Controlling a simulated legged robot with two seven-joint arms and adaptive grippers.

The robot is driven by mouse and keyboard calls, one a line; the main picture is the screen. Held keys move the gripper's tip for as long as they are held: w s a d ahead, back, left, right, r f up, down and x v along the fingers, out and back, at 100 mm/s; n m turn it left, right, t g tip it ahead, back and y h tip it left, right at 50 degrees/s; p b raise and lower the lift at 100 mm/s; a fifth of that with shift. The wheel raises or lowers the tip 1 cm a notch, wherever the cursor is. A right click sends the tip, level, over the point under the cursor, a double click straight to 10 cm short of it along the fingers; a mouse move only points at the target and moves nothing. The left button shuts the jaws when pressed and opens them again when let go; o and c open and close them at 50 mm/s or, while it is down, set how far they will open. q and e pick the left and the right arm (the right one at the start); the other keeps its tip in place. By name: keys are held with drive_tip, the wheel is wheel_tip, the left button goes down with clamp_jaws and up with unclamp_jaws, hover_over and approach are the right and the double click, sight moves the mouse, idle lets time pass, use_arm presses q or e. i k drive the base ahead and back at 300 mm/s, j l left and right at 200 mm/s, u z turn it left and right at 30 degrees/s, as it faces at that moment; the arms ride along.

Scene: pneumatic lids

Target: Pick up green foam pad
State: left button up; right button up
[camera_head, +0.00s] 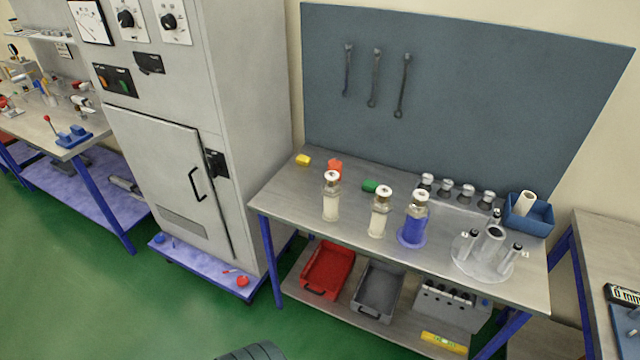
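The green foam pad (370,186) is a small green block. It lies on the metal workbench top (300,190) toward the back, behind the tall cylinders. A red pad (335,166) lies to its left, partly hidden by a white cylinder, and a yellow pad (303,160) lies near the bench's back left corner. Neither of my grippers shows in the head view.
Two clear-white cylinders (331,196) (380,212) and a blue one (413,220) stand in front of the pads. To the right are a round fixture (483,265), several small capped jars and a blue bin (545,219). A grey cabinet (185,120) stands left. The bench's front left is clear.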

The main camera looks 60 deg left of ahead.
sight(369, 185)
drive_tip(key=u, duration=1.55)
